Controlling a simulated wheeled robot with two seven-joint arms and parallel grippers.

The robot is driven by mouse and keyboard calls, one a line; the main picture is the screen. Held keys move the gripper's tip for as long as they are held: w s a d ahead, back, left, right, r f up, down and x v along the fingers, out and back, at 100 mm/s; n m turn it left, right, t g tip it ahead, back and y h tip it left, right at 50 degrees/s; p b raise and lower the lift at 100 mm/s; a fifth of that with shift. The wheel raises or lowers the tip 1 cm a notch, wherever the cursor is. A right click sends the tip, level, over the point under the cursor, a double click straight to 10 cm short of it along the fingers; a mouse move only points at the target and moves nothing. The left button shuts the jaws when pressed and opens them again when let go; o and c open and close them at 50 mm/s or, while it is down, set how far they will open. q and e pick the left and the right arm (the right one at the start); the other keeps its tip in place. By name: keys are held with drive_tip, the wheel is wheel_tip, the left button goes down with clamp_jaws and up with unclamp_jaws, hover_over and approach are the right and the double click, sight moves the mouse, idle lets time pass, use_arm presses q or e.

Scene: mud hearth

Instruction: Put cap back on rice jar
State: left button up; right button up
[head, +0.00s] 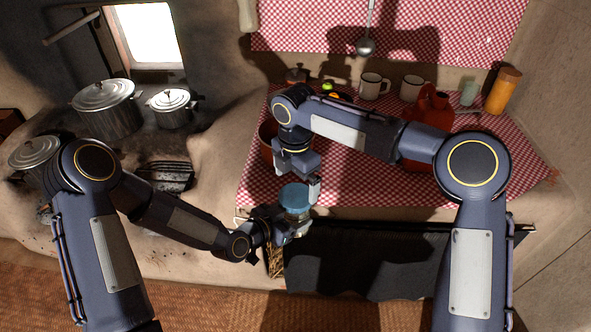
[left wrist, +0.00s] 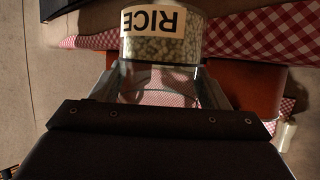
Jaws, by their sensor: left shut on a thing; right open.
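The rice jar (head: 297,216) is a clear glass jar held above the front edge of the counter. Its RICE label shows upside down in the left wrist view (left wrist: 160,40), with pale grains behind it. My left gripper (head: 290,228) is shut on the jar, its fingers on both sides of the clear glass. My right gripper (head: 299,186) is open right above the jar, with a finger beside the cap. The cap is not visible in the left wrist view.
The checked cloth (head: 340,190) covers the counter. A red kettle (head: 428,105), mugs (head: 373,86), an orange-filled jar (head: 503,91) and a brown pot (head: 268,143) stand on it. Metal pots (head: 107,107) stand on the hearth at left. The cloth's front middle is clear.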

sight(296, 195)
drive_tip(key=shift+f, duration=2.25)
drive_tip(key=c, duration=1)
drive_tip(key=m, duration=0.5)
drive_tip(key=o, duration=1)
wheel_tip(296, 195, up, 12)
